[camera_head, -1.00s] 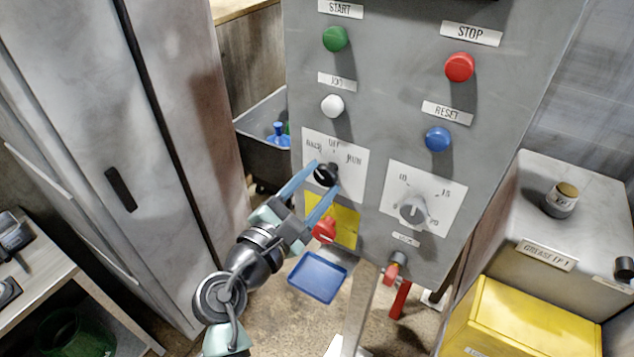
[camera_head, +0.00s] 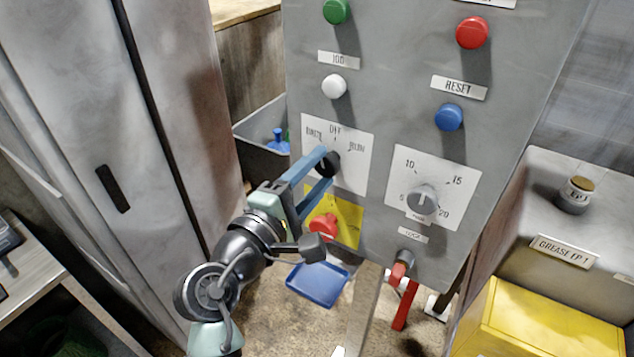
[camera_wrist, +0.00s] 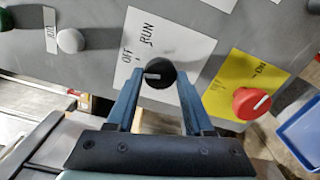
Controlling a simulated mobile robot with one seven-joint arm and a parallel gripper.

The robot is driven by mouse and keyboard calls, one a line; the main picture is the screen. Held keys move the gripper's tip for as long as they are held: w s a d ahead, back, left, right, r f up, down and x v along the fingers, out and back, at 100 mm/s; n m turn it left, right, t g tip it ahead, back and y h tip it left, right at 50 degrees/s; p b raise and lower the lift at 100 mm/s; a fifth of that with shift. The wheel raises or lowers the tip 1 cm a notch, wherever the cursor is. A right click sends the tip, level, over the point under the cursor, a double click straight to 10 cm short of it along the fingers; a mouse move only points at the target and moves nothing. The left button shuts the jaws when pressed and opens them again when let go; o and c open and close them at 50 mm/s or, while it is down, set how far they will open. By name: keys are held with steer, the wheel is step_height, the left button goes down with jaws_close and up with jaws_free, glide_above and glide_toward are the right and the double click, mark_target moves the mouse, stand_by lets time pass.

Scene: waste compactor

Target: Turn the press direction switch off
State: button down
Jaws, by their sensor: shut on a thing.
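The press direction switch is a black round knob (camera_head: 328,164) on a white plate (camera_head: 352,178) of the grey panel. The plate shows OFF at the top and a word on each side, RUN being readable in the wrist view. My gripper (camera_head: 323,172) reaches it from the lower left, its blue fingers shut on the knob. In the wrist view, the fingers (camera_wrist: 159,88) lie on either side of the knob (camera_wrist: 161,72). Its pale pointer mark points left there, slightly below the word OFF. The fingers partly hide the knob's sides.
A red knob (camera_head: 323,226) on a yellow plate sits just below my gripper. A dial (camera_head: 423,200), a blue RESET button (camera_head: 448,117) and a red-handled lock switch (camera_head: 398,270) are to the right. A grey cabinet (camera_head: 90,130) stands at left.

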steer(key=shift+f+m+b, duration=0.1)
steer(key=shift+m+b, duration=0.75)
steer(key=shift+m, duration=0.35)
steer(key=shift+c, duration=1.5)
jaws_free()
steer(key=b+v, duration=0.3)
steer(key=v, duration=1)
